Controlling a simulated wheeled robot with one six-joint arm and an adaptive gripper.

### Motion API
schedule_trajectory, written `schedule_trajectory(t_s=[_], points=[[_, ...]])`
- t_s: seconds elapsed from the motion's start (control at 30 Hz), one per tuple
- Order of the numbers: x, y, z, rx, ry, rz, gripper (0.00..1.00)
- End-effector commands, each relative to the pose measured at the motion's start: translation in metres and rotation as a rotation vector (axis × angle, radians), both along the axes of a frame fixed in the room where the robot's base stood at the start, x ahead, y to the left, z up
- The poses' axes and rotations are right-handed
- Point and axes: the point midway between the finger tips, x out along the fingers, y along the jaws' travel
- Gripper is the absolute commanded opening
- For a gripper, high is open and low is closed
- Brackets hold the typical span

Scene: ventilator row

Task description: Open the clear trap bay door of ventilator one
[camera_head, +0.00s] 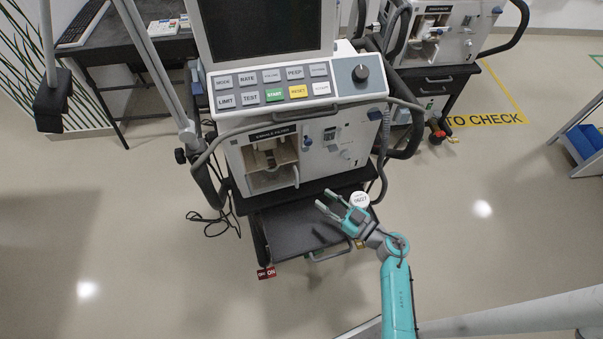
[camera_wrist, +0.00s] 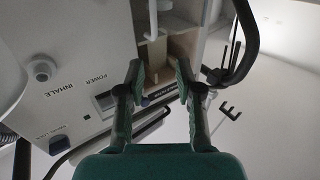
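Ventilator one (camera_head: 330,140), a white machine with a "1" on its front, stands on a dark trolley in the middle of the head view. Its trap bay (camera_head: 270,160) is the recess at the lower left of the front, with pale parts inside. The clear door is hard to make out, and I cannot tell whether it is open. My gripper (camera_head: 327,200) is open and empty, below and right of the bay, over the trolley's lower shelf. In the wrist view, my open gripper (camera_wrist: 160,75) points toward the bay (camera_wrist: 175,35), with nothing between its fingers.
A keypad (camera_head: 270,88) and a dark screen sit above the bay. A hose (camera_head: 382,150) hangs at the right. A white labelled disc (camera_head: 359,200) shows beside my gripper. A red tag (camera_head: 266,273) is at the shelf's front left corner. Floor in front is clear.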

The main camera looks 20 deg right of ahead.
Motion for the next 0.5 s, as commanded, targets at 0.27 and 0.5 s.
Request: schedule_trajectory(t_s=[0.27,0.5], points=[[0.014,-0.002,-0.004,-0.002,0.023,0.015,0.35],[0.046,0.016,-0.004,-0.002,0.021,0.017,0.35]])
